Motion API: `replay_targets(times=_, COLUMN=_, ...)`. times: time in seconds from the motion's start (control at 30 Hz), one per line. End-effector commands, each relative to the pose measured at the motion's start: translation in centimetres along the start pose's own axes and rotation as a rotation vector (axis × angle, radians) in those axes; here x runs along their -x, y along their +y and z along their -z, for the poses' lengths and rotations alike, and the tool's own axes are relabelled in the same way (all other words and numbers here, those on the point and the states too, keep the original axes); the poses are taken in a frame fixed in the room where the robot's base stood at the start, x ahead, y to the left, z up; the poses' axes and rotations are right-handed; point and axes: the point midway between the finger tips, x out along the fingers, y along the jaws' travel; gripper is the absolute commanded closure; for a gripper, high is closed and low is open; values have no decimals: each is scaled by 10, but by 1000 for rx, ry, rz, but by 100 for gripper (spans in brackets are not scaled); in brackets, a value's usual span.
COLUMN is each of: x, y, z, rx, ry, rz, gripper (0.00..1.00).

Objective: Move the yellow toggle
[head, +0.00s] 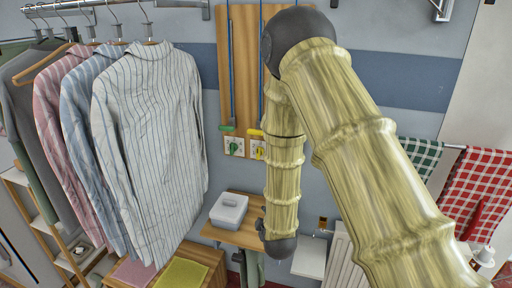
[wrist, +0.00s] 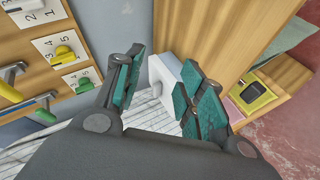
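Two yellow parts show on the wooden board (head: 240,60), and I cannot tell which is the toggle. One is a yellow-ended lever (head: 254,132), also in the wrist view (wrist: 10,92) at the left edge. The other is a yellow knob (head: 259,153) on a white numbered plate, also in the wrist view (wrist: 63,54) at upper left. In the head view my arm partly covers the board's right side. My gripper (wrist: 163,62) is open and empty, with teal pads apart; the yellow parts are left of its fingers, not between them.
A green lever (head: 227,128) and green knob (head: 234,147) sit left of the yellow ones. Striped shirts (head: 150,130) hang at left. A lidded grey box (head: 229,210) stands on a small wooden shelf below. A white box (wrist: 168,78) shows beyond my fingers.

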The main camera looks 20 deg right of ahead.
Motion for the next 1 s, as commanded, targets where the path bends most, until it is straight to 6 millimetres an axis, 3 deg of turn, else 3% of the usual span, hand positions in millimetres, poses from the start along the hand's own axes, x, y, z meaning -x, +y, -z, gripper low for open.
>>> replay_targets(times=0.03, x=-4, y=38, z=22, rx=63, ry=32, rz=-79, gripper=61)
replay_targets(times=0.1, x=-4, y=82, z=47, rx=156, ry=59, rz=-176, gripper=61)
replay_targets(times=0.2, x=0, y=138, z=78, rx=269, ry=79, rz=-302, gripper=61)
replay_targets(times=0.33, x=10, y=189, z=106, rx=373, ry=81, rz=-421, gripper=61)
replay_targets(times=0.43, x=15, y=211, z=118, rx=418, ry=78, rz=-475, gripper=61)
replay_targets(times=0.63, x=11, y=226, z=125, rx=442, ry=74, rz=-500, gripper=61)
replay_targets(times=1.0, x=-38, y=252, z=135, rx=439, ry=74, rz=-498, gripper=61)
